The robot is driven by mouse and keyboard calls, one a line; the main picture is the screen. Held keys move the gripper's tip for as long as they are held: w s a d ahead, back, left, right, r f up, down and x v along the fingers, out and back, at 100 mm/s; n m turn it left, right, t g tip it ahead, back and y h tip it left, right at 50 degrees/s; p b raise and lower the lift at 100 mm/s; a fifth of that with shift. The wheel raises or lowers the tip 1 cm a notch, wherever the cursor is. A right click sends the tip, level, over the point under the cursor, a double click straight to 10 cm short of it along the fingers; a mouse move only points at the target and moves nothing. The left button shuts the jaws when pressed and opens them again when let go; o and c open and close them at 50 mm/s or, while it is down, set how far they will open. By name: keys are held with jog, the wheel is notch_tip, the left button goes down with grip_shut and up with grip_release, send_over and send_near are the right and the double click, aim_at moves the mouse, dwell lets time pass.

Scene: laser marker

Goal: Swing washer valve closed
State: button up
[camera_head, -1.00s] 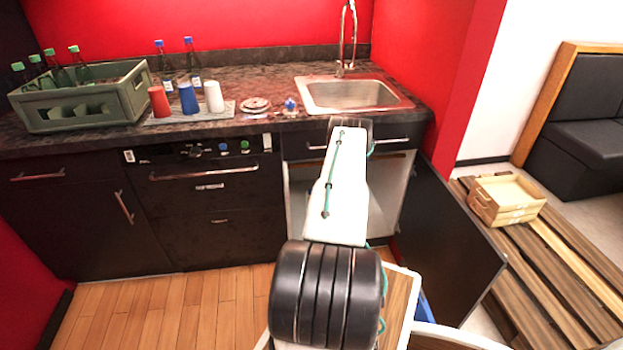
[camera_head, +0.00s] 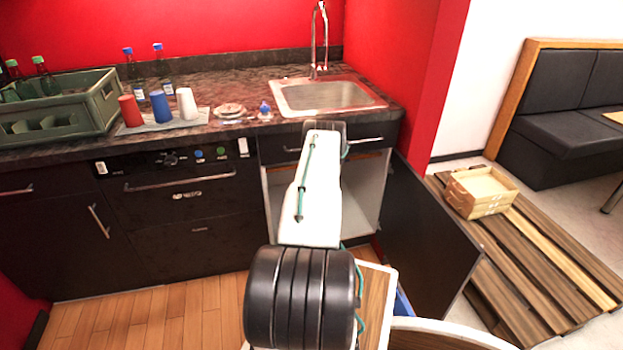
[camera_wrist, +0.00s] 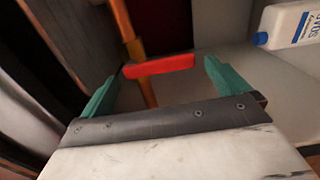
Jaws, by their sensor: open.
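The washer valve shows in the wrist view as a red lever handle (camera_wrist: 160,65) on an orange-copper pipe (camera_wrist: 124,25). The handle lies nearly crosswise in the picture, across the pipe. My gripper (camera_wrist: 159,74) is open, with one green finger on each side of the handle. The handle appears between the fingertips; whether either finger touches it I cannot tell. In the head view my white arm reaches into the open cabinet under the sink, and it hides the valve and my fingers.
A white soap bottle (camera_wrist: 287,25) is at the upper right of the wrist view. The open cabinet door (camera_head: 425,230) stands right of my arm. The sink (camera_head: 330,96) and counter are above. A crate (camera_head: 70,110) and cups stand left on the counter.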

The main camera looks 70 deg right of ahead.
jog(key=v, duration=0.7)
jog(key=shift+a, duration=0.2)
jog(key=shift+s, duration=0.1)
